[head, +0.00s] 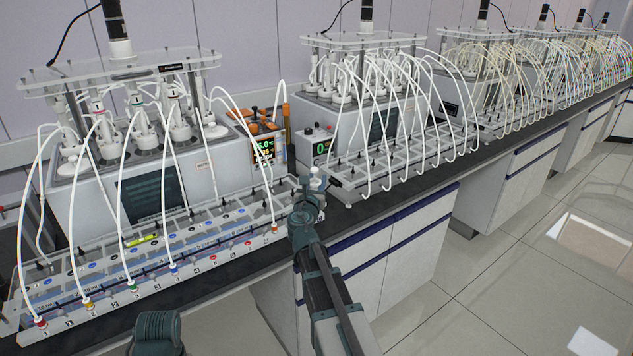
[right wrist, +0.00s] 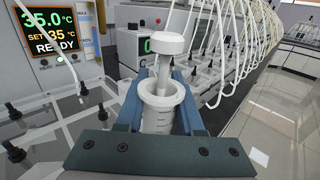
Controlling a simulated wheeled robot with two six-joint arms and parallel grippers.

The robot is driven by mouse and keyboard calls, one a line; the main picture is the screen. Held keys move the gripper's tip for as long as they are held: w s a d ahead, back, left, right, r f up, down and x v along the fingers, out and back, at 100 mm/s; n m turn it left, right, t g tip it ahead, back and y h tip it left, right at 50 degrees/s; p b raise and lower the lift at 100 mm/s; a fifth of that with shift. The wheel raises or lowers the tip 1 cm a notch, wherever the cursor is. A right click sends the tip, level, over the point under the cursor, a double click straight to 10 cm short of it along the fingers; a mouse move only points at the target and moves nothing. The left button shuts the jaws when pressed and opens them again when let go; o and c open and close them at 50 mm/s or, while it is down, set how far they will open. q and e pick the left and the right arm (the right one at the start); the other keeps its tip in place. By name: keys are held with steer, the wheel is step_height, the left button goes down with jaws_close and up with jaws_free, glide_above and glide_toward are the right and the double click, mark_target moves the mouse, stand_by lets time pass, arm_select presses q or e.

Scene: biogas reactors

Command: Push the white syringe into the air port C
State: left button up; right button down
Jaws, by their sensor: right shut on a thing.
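A white syringe (right wrist: 161,112) stands roughly upright between the two blue fingers of my right gripper (right wrist: 163,84), which is shut on its barrel. Its plunger with a wide round head (right wrist: 168,43) sticks up above the barrel. In the head view the syringe's top (head: 316,172) shows just above the right gripper (head: 308,190), at the right end of the front tray (head: 205,262). The syringe's lower end is hidden. Small black ports (right wrist: 81,87) stand on the clear panel to the left in the right wrist view. I cannot tell which one is air port C.
The nearest reactor (head: 165,185) stands behind the tray, with white tubes arching down to it. A controller display (right wrist: 51,30) reads 35.0 and READY. A second reactor (head: 385,120) with more tubes stands to the right. The dark counter edge (head: 400,188) runs along the front.

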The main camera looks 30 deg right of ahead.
steer(key=shift+f+b, duration=0.65)
steer(key=shift+b, duration=0.05)
stand_by(0.7)
stand_by(0.4)
steer(key=shift+c, duration=2.3)
jaws_free()
steer(key=v, duration=1.3)
steer(key=shift+s+a, duration=0.25)
steer(key=shift+a, duration=0.05)
